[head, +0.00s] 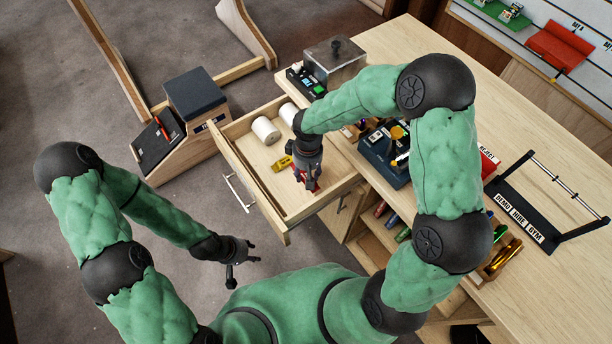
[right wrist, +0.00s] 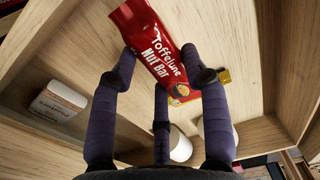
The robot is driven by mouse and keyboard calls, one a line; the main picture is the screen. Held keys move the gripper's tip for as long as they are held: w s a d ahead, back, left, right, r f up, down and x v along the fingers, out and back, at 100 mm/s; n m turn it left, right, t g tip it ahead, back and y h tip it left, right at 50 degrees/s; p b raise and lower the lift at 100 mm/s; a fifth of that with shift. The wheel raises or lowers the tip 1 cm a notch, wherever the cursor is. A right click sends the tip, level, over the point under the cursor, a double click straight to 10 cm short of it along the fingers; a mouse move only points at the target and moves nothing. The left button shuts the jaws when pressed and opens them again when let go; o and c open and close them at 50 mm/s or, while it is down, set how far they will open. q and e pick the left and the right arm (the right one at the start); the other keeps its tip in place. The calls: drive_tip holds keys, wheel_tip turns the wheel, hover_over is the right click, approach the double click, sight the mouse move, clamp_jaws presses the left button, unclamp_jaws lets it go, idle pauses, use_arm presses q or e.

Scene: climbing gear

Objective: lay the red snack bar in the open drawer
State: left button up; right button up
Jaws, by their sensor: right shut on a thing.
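The red snack bar (right wrist: 152,45), lettered "Toffelune Nut Bar", is between the fingers of my right gripper (right wrist: 163,72) in the right wrist view. That gripper (head: 307,180) points down inside the open drawer (head: 232,165) in the head view, near the drawer's right side. Only a little red of the bar (head: 313,187) shows there. The drawer floor lies beneath the bar; I cannot tell whether the bar touches it. My left gripper (head: 242,262) is empty, its fingers spread, in front of the drawer and outside it.
The drawer holds a yellow item (head: 282,163) and white rolls (head: 265,130), all left of my right gripper. The drawer's front floor looks clear. A slanted wooden stand (head: 168,150) is left of the drawer.

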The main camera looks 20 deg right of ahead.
sight(306, 174)
drive_tip(key=shift+w+f, duration=0.6)
drive_tip(key=shift+f, duration=0.1)
drive_tip(key=shift+w+f+b, duration=0.1)
drive_tip(key=shift+f+b, duration=0.65)
drive_tip(key=shift+f, duration=0.85)
drive_tip(key=shift+f, duration=0.2)
drive_tip(key=o, duration=1.1)
drive_tip(key=shift+o, duration=0.2)
drive_tip(key=shift+r, duration=0.1)
drive_tip(key=shift+r, duration=0.1)
drive_tip(key=shift+r, duration=0.35)
wheel_tip(306, 174, up, 11)
drive_tip(key=p, duration=0.3)
drive_tip(key=shift+d+r+p, duration=0.1)
drive_tip(key=shift+r+p, duration=0.1)
drive_tip(key=shift+p, duration=0.15)
